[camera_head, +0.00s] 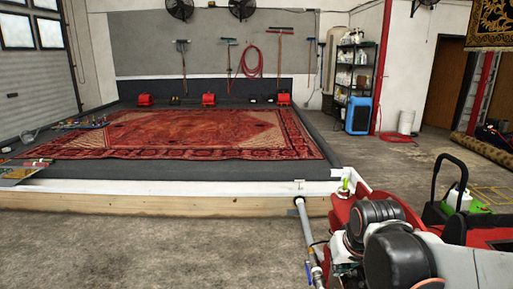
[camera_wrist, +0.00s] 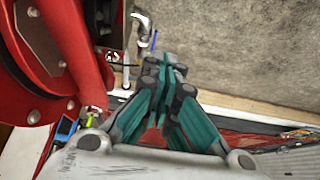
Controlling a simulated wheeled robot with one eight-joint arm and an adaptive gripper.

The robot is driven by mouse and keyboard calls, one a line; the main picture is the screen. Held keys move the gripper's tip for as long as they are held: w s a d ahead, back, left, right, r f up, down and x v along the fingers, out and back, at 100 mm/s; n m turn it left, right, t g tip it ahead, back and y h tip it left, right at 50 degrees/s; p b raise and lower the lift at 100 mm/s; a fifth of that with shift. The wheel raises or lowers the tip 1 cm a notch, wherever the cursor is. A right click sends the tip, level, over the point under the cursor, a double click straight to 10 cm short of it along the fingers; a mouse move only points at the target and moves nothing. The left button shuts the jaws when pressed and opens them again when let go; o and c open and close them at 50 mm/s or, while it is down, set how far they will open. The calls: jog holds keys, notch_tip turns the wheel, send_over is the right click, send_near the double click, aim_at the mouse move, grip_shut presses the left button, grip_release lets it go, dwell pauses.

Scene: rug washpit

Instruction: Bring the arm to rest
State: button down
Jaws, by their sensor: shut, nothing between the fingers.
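My gripper (camera_wrist: 165,76) shows in the middle of the wrist view, with green-sided fingers. The fingertips are together with nothing between them. My arm (camera_head: 395,240) shows at the lower right of the head view, folded low at the front corner of the wash pit. My gripper is mostly hidden behind the arm links there. In the wrist view a red part fills the left side, close to the gripper. Bare concrete floor (camera_wrist: 230,50) lies beyond the fingers.
A grey pipe (camera_head: 307,232) runs from the pit's wooden front edge (camera_head: 180,206), close left of my arm. A red patterned rug (camera_head: 190,134) lies in the pit. A blue machine (camera_head: 358,116) stands by the shelf. The floor (camera_head: 150,255) at the front left is clear.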

jog(key=s+r+t, duration=0.1)
jog(key=s+r, duration=0.3)
jog(key=s, duration=1)
jog(key=shift+s+a+t, duration=0.15)
jog(key=shift+s+t, duration=0.15)
jog(key=shift+s, duration=0.1)
